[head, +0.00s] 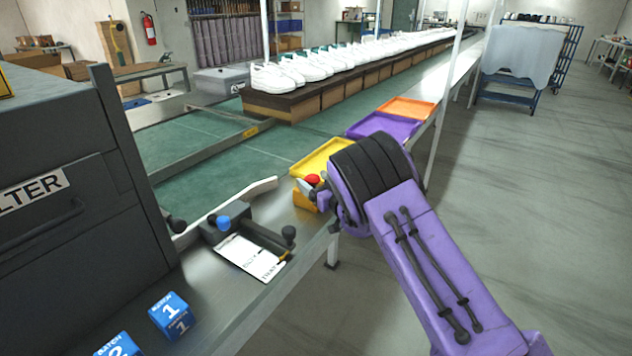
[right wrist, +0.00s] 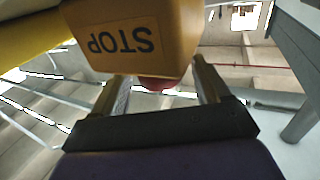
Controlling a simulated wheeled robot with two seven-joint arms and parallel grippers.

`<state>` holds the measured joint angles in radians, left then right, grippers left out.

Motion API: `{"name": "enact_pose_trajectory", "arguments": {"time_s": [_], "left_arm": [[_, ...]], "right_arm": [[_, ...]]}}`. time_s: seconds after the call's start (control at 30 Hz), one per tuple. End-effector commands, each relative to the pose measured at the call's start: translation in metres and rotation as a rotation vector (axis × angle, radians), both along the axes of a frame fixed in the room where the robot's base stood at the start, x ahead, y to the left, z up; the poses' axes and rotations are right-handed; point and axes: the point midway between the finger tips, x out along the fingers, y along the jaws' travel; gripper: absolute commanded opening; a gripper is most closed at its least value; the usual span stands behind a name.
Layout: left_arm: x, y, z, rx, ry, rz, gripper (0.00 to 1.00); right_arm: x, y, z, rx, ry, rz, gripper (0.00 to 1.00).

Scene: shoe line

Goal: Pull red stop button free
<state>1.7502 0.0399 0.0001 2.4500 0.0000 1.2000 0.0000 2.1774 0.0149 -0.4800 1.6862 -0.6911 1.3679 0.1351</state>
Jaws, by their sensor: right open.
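The red stop button (head: 313,179) is a small red dome on a yellow box (head: 303,202) at the edge of the line, in the middle of the head view. In the right wrist view the box (right wrist: 125,35) appears upside down with the word STOP, and the red button (right wrist: 158,83) shows partly below it. My right gripper (head: 312,188) is at the button, partly hidden by its own purple arm. In the right wrist view its fingers (right wrist: 160,88) are open, one on each side of the button. I cannot tell whether they touch it. My left gripper is not in view.
A yellow tray (head: 318,158) lies just behind the box, with purple (head: 385,125) and orange (head: 408,108) trays beyond. A black fixture with a white card (head: 250,257) stands to the left. Blue batch cubes (head: 170,315) sit nearer. A dark machine (head: 75,190) fills the left.

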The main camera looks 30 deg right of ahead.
Motion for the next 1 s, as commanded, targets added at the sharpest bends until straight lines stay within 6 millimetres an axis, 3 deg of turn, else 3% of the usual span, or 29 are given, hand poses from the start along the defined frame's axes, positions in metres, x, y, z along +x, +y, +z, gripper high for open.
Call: {"name": "enact_pose_trajectory", "arguments": {"time_s": [0.2,0.43,0.47,0.67,0.9,0.93,1.0], "left_arm": [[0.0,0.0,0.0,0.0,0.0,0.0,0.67],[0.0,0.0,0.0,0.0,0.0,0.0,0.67],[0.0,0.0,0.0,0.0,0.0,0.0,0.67],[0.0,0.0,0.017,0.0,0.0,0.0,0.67],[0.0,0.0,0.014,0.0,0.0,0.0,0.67],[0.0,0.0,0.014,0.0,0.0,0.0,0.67],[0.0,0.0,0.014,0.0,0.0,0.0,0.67]], "right_arm": [[0.001,0.0,0.0,0.001,0.0,0.0,0.75],[0.0,0.0,0.0,0.0,0.0,-0.001,0.01],[0.0,0.0,0.0,0.0,0.0,-0.001,0.0],[0.0,-0.001,0.019,0.001,0.0,-0.001,0.0],[0.0,-0.001,0.017,0.001,-0.003,-0.002,0.0],[0.0,-0.001,0.017,0.001,-0.004,-0.002,0.52],[0.001,-0.001,0.017,0.001,-0.004,-0.002,0.75]]}}
